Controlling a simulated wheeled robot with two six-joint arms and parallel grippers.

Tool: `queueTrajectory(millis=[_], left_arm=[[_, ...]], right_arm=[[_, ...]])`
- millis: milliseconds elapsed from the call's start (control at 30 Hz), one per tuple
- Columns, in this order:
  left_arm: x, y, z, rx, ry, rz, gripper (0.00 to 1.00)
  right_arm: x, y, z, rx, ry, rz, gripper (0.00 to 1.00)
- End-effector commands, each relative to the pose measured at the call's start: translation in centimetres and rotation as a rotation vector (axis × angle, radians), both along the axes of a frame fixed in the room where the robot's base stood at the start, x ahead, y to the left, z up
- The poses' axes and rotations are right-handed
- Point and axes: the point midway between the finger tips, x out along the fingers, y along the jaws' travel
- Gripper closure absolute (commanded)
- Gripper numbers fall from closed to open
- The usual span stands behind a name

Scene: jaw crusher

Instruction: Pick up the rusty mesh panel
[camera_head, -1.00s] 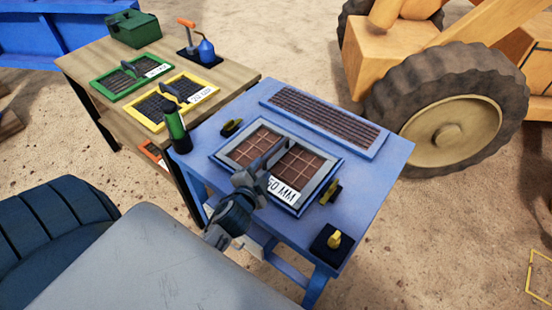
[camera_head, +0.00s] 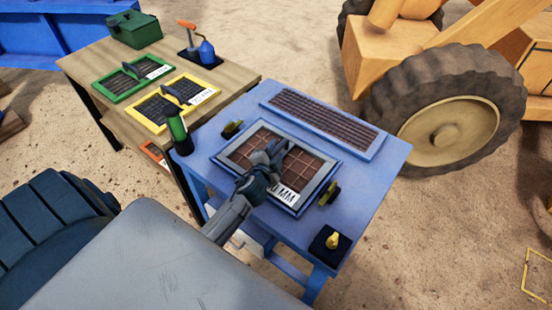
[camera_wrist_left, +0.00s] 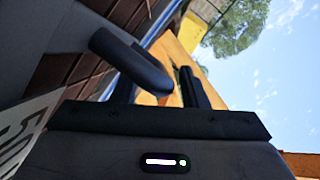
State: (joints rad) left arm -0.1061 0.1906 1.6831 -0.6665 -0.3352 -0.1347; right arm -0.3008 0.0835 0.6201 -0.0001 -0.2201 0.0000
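The rusty mesh panel (camera_head: 252,146) lies flat in a grey and blue frame on the blue table, with a white "MM" label at its front edge, partly covered. My left gripper (camera_head: 277,150) is over the panel's middle, at its grey handle bar, and hides most of that bar. In the left wrist view, my left gripper (camera_wrist_left: 160,75) has its two dark fingers apart, with no held thing clearly seen between them. Brown mesh (camera_wrist_left: 88,60) and part of the label (camera_wrist_left: 20,125) show at the left there. My right gripper is not in view.
The blue table (camera_head: 375,180) also holds a long mesh strip (camera_head: 322,116), black and yellow clamps (camera_head: 328,194) and a yellow knob (camera_head: 333,240). A green bottle (camera_head: 177,127) stands at its left corner. A wooden table (camera_head: 228,75) holds green (camera_head: 110,93) and yellow-framed screens (camera_head: 155,121).

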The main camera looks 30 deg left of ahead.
Motion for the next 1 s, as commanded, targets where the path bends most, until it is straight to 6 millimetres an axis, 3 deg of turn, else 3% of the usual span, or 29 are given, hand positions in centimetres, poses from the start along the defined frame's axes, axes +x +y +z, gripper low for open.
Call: queueTrajectory(millis=[267,467,1000], left_arm=[[0.20,0.04,-0.15,-0.001,0.001,0.001,0.62],[0.19,0.04,-0.13,-0.001,0.001,0.001,1.00],[0.18,0.04,-0.15,-0.001,0.001,0.001,1.00]], right_arm=[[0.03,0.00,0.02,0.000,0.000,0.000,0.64],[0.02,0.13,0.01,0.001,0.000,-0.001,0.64],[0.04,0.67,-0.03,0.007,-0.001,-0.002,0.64]])
